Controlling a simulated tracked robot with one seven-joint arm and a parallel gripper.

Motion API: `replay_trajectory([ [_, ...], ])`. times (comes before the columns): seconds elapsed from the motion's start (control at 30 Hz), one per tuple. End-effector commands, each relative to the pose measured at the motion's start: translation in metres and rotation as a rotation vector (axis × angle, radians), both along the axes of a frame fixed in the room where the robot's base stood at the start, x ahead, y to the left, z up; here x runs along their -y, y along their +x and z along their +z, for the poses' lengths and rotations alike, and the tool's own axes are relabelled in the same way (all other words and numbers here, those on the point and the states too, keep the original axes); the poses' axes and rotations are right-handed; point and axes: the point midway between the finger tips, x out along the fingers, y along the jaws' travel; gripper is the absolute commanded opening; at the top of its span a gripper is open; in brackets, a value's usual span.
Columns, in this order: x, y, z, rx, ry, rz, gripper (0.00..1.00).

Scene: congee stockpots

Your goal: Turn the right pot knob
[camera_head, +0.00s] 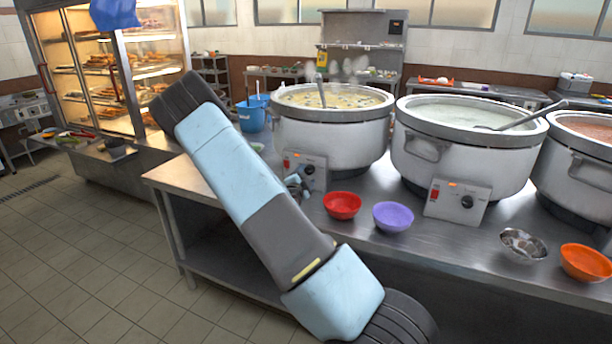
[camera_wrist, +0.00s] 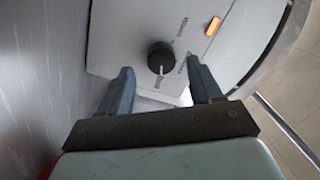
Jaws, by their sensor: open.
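Three white stockpots stand on the steel counter. The left pot (camera_head: 333,131) has a control box with a black knob (camera_head: 309,169) and a red switch. The middle pot (camera_head: 462,165) has a similar box with a black knob (camera_head: 467,202). The far right pot (camera_head: 580,173) is cut by the frame edge and shows no knob. My gripper (camera_head: 296,186) is at the left pot's box, partly hidden by my arm. In the wrist view my gripper (camera_wrist: 160,69) is open, its fingers either side of a black knob (camera_wrist: 161,57) with a pale pointer; contact cannot be told.
A red bowl (camera_head: 342,205) and a purple bowl (camera_head: 393,217) sit on the counter right of my gripper. A metal bowl (camera_head: 523,245) and an orange bowl (camera_head: 586,263) are farther right. A blue bucket (camera_head: 251,117) stands left of the left pot.

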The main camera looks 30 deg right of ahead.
Motion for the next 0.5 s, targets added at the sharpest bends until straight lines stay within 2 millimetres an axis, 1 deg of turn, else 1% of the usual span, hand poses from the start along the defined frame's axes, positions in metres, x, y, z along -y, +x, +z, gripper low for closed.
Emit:
replay_trajectory([
  [0.1, 0.01, 0.009, 0.0, 0.0, 0.0, -0.001, 0.64],
  [0.2, 0.015, 0.014, 0.0, 0.001, -0.001, 0.0, 0.64],
  [0.5, 0.018, 0.016, 0.0, 0.0, 0.0, -0.001, 0.64],
])
